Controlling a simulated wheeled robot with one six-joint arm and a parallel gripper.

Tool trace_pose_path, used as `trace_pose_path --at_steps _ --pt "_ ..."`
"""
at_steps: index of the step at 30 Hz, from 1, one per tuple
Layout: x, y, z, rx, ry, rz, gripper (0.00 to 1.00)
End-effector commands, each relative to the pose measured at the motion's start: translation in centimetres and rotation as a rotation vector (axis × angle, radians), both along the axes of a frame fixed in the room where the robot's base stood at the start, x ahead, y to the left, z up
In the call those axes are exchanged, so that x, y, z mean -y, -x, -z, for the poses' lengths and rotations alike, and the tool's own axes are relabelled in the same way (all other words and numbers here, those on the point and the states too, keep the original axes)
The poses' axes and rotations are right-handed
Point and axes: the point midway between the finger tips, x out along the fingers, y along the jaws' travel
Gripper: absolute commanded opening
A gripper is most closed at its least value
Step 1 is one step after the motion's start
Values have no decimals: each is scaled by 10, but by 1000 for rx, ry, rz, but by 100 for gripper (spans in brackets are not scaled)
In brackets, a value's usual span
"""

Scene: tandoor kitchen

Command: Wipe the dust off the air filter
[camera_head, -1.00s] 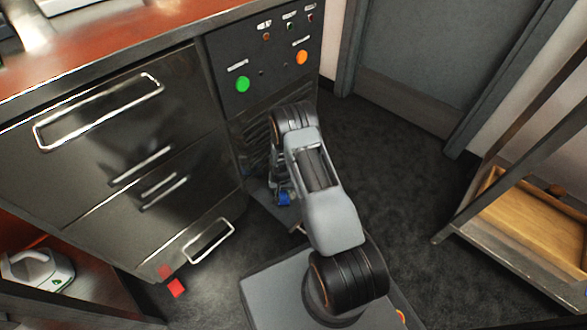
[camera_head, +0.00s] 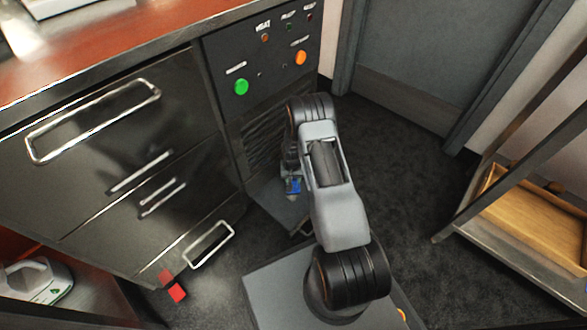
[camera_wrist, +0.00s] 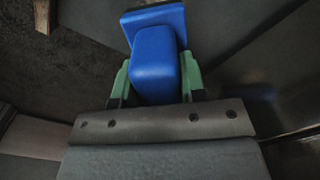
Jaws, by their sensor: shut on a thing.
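My gripper (camera_wrist: 155,82) is shut on a blue block-shaped wiping tool (camera_wrist: 156,58). Its green fingers press on both sides of the tool's handle, and a wider blue plate is at the far end. In the head view the blue tool (camera_head: 294,187) shows small beneath my wrist, over a flat dark panel (camera_head: 272,203). This panel sticks out low at the foot of the control cabinet, below its louvred vent (camera_head: 262,148). It may be the air filter, but I cannot tell for sure. Dust is not clear to see, nor whether the tool touches the panel.
The cabinet has a green button (camera_head: 241,87) and an orange button (camera_head: 301,58). Steel drawers (camera_head: 110,130) stand left of it. Small red blocks (camera_head: 177,292) lie on the floor. A shelf with a wooden tray (camera_head: 530,215) stands at right. Dark floor between is clear.

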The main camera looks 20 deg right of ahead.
Motion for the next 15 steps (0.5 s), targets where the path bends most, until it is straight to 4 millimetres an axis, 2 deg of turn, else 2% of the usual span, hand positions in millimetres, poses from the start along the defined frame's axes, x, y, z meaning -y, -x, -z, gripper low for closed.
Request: trace_pose_path --at_steps 1,15 --pt "0 0 -9 1 0 0 16" --pt "1 0 -49 0 0 2 16"
